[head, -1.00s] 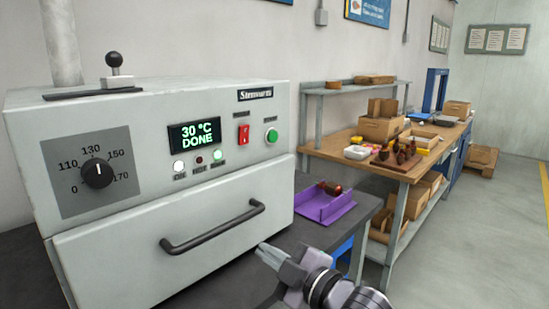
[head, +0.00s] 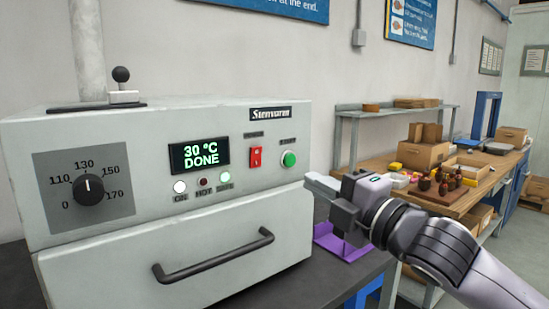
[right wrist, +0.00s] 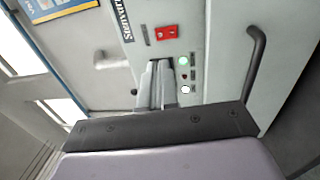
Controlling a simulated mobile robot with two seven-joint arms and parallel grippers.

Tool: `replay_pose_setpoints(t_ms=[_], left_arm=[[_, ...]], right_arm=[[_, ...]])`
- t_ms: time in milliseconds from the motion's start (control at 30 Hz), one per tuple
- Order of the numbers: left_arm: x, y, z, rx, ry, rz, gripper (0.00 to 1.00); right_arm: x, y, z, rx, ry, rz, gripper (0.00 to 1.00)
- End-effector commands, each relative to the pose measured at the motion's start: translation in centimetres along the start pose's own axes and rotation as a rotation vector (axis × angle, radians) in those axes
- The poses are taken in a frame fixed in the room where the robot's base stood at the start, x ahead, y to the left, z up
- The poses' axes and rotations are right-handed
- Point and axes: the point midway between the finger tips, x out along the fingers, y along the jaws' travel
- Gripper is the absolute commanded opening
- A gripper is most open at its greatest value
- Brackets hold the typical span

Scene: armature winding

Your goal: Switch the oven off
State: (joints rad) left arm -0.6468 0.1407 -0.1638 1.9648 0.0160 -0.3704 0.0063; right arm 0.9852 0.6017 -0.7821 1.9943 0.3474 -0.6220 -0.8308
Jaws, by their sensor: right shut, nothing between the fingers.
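The oven (head: 60,128) is a pale grey box at the left of the head view. Its green display (head: 200,154) reads "30 °C DONE". A red rocker switch (head: 255,157) sits right of the display, and a green button (head: 289,159) is right of that. The black dial (head: 88,190) points up, near 130. My right gripper (head: 308,182) is shut and empty, its tips by the oven's right front edge, below the green button. The right wrist view shows the red switch (right wrist: 166,32) beyond the shut fingers (right wrist: 156,85). My left gripper is out of view.
The oven's drawer has a black handle (head: 213,257). A purple tray (head: 345,244) lies on the dark bench, partly behind my right gripper. A wooden workbench (head: 466,200) with boxes and small parts stands at the right. The space before the oven controls is clear.

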Motion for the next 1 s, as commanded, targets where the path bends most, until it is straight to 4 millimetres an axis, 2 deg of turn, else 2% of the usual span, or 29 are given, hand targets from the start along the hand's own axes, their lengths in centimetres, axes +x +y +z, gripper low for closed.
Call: replay_pose_setpoints(t_ms=[367, 467, 1000], left_arm=[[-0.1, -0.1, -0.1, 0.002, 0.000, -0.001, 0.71], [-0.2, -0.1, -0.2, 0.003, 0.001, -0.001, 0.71], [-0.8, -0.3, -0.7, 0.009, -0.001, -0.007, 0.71]], right_arm=[[0.5, 0.0, 0.0, 0.003, 0.000, 0.000, 0.00], [1.4, 0.1, 0.0, 0.005, -0.001, 0.000, 0.00], [9.3, 0.1, -0.1, 0.004, 0.000, 0.000, 0.00]])
